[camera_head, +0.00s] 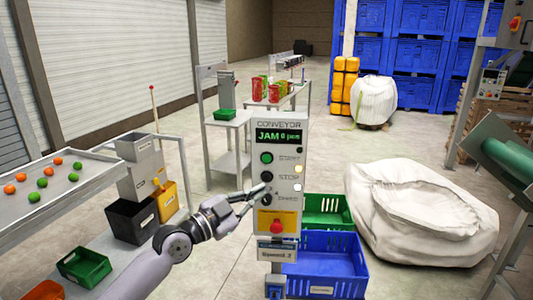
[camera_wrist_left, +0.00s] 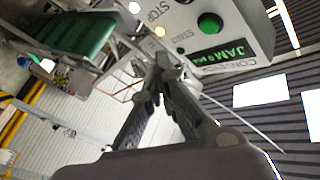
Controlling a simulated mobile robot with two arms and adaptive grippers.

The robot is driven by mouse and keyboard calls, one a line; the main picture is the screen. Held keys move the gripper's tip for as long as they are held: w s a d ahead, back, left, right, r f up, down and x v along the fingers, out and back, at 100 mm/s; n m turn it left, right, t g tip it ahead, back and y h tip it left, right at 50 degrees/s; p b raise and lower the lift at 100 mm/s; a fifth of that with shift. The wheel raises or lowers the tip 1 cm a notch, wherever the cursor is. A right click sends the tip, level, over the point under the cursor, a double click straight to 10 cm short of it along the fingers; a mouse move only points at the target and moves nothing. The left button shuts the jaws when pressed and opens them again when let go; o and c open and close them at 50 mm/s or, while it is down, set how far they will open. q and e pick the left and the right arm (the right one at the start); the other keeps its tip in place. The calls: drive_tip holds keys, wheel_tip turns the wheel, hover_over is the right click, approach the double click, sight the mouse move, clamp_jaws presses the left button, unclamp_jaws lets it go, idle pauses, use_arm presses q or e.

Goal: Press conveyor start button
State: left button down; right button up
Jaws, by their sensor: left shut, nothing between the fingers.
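The conveyor control panel (camera_head: 278,180) is a pale upright box with a green-lit screen reading "JAM" (camera_head: 279,136). The green start button (camera_head: 267,158) is at its upper left, with a dark stop button (camera_head: 267,176) below it. My left gripper (camera_head: 258,191) is shut and empty. Its fingertips are in front of or beside the panel's left side, below the start button; I cannot tell whether they touch it. In the left wrist view the green start button (camera_wrist_left: 209,23) shows to the upper right of my shut fingertips (camera_wrist_left: 165,62), apart from them. My right gripper is not seen.
A blue crate (camera_head: 322,256) and a green crate (camera_head: 340,207) stand by the panel. A large white sack (camera_head: 465,238) lies to the right. A tray (camera_head: 80,190) with small orange and green balls is at the left. Open floor (camera_head: 225,262) lies in front.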

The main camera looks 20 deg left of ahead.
sight(267, 158)
use_arm(q)
drive_tip(key=shift+m+h, duration=0.6)
drive_tip(key=shift+m, duration=0.1)
drive_tip(key=r, duration=0.1)
drive_tip(key=s+d+r, duration=0.1)
drive_tip(key=r, duration=0.2)
drive_tip(key=shift+s+d+r, duration=0.2)
drive_tip(key=shift+s+r, duration=0.05)
drive_tip(key=shift+r, duration=0.15)
drive_tip(key=shift+w, duration=0.1)
drive_tip(key=w+b, duration=0.2)
drive_tip(key=w, duration=0.1)
drive_tip(key=w+a+b, duration=0.1)
drive_tip(key=w+b, duration=0.3)
drive_tip(key=w, duration=0.1)
drive_tip(key=shift+w+a+b, duration=0.3)
drive_tip(key=shift+a+b, duration=0.05)
idle(0.3)
